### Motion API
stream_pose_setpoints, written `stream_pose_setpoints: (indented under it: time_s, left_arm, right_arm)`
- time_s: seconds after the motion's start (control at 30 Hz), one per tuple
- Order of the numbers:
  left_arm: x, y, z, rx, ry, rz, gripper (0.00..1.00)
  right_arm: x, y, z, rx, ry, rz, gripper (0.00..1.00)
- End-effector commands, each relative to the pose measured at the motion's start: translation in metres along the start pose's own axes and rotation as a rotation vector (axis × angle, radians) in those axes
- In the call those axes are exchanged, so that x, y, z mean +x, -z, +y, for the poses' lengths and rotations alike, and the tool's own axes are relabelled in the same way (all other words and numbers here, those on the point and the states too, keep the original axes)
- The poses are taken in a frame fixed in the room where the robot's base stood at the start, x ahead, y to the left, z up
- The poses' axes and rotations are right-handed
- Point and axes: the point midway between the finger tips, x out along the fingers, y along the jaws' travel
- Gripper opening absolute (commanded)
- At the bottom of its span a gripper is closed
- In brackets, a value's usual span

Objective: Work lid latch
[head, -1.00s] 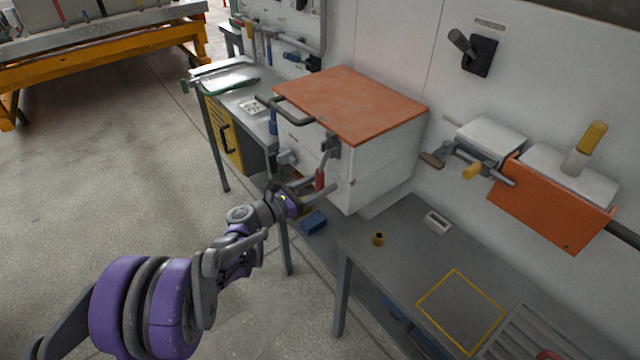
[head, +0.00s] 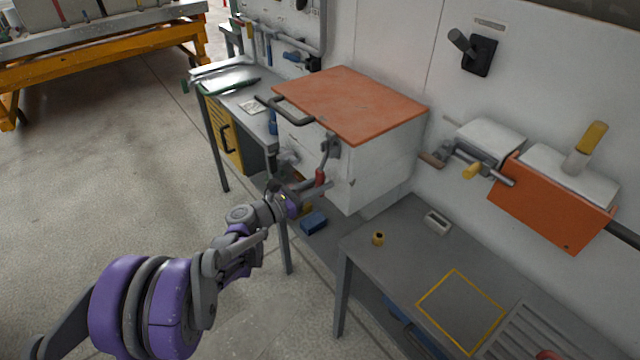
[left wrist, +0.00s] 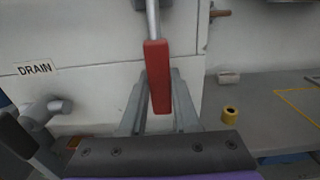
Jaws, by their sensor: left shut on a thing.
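The lid latch (head: 331,146) is a grey lever on the front of a white box with an orange-red lid top (head: 350,102). Its red handle (head: 320,177) hangs down, and it shows large in the left wrist view (left wrist: 158,78). My left gripper (head: 318,187) is at the box front with its two grey fingers on either side of the red handle, shut on it. The fingers partly hide the handle's lower end in the head view. My right gripper is not in view.
A grey bar handle (head: 284,108) sticks out from the lid's front left. A grey knob (left wrist: 42,112) sits below the DRAIN label (left wrist: 35,68). A grey table (head: 400,255) with a small yellow ring (head: 378,238) stands right of the box. Open floor lies left.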

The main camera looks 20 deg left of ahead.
Motion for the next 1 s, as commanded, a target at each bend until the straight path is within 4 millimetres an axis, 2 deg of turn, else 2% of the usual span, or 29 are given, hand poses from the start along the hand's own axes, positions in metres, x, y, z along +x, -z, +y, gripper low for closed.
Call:
stream_pose_setpoints:
  time_s: [1.0]
  left_arm:
    - [-0.0033, -0.0021, 0.0001, 0.001, -0.001, 0.027, 0.00]
  right_arm:
    - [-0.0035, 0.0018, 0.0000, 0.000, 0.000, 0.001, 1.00]
